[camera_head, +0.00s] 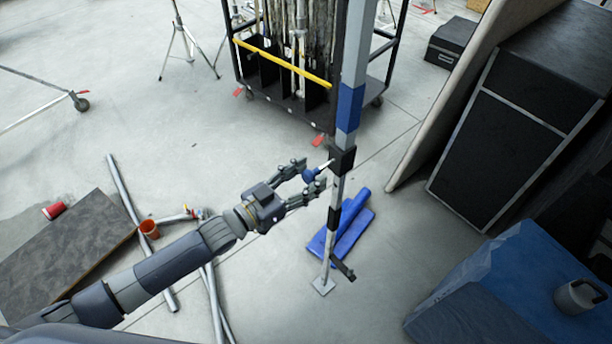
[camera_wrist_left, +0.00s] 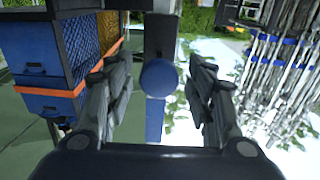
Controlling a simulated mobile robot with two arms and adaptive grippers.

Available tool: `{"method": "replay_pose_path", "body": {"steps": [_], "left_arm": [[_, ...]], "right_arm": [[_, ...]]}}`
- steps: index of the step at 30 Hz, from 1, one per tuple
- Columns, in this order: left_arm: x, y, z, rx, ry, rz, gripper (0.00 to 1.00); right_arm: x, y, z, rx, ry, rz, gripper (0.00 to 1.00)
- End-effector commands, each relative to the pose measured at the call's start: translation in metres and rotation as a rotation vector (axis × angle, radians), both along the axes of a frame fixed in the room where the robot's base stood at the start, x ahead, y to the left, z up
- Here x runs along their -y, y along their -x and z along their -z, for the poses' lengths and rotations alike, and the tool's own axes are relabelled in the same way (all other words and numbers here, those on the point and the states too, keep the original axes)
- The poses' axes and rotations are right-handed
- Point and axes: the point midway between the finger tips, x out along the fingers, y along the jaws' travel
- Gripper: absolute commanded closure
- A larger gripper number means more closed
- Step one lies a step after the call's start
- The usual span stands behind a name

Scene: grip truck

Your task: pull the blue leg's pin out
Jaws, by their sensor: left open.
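The blue leg (camera_head: 350,108) is a grey upright pole with a blue band, ending in a small foot plate on the floor. A black collar on it holds the pin (camera_head: 312,174), which has a round blue knob on a light shaft. My left gripper (camera_head: 312,174) is open, its two fingers on either side of the knob. In the left wrist view the knob (camera_wrist_left: 158,78) sits between the open fingers of the left gripper (camera_wrist_left: 160,85), with a visible gap on each side. My right gripper is not in view.
Blue flat pieces (camera_head: 357,222) lie on the floor behind the leg's base. A wheeled cart (camera_head: 290,75) stands behind. A black case (camera_head: 520,115) and a blue-covered box (camera_head: 480,290) stand at right.

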Motion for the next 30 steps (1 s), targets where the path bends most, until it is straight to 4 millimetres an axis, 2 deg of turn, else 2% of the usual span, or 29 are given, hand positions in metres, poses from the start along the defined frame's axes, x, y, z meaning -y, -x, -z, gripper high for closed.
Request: {"method": "replay_pose_path", "body": {"steps": [2,7,21,30], "left_arm": [[0.000,0.000,0.000,0.000,0.000,0.000,0.50],[-0.011,0.011,0.001,-0.002,-0.001,0.000,0.50],[-0.073,0.072,0.001,-0.003,-0.001,0.000,0.50],[-0.086,0.085,0.000,0.000,0.000,0.000,0.50]], "right_arm": [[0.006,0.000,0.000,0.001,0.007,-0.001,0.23],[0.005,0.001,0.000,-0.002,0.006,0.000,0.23],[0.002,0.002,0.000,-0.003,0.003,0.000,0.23],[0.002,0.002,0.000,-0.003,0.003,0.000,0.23]]}}
